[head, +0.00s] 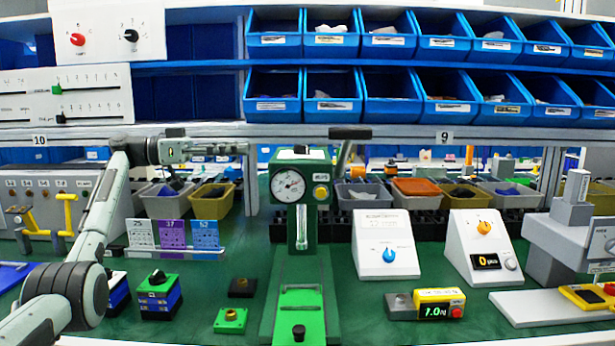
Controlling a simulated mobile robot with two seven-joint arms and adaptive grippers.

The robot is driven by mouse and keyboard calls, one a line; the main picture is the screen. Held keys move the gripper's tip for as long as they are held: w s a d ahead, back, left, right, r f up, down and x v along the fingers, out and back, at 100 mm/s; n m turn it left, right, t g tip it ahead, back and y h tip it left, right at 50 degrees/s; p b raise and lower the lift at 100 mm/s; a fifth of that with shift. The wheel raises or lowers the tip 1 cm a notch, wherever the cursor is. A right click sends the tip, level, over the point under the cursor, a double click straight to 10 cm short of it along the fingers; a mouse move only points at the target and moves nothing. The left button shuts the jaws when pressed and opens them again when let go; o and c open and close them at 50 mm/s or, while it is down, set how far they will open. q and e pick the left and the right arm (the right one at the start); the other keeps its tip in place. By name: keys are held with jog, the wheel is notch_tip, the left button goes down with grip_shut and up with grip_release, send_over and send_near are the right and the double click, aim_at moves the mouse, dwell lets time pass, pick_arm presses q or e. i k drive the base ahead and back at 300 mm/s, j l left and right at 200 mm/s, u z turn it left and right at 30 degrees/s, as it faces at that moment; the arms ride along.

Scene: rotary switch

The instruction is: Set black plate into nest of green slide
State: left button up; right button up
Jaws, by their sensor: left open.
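A small black plate (241,287) with a brownish round centre lies flat on the green bench, left of the press. The green slide (301,318) runs forward from the foot of the green press (290,215). It has a recessed nest (302,298) and a black knob (299,333) at its front end. No plate shows in the nest, though its inside is small to make out. My left gripper (240,149) is open and empty, raised well above the bench, up and left of the press gauge. My right gripper is not in view.
A green plate (230,320) lies just in front of the black one. White dial boxes (385,243) stand to the right. Cards (172,234) stand behind.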

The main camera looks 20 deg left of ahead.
aim_at(300, 321)
jog(key=k+l, duration=0.2)
jog(key=k, duration=0.3)
jog(key=k+l, duration=0.2)
jog(key=k, duration=0.25)
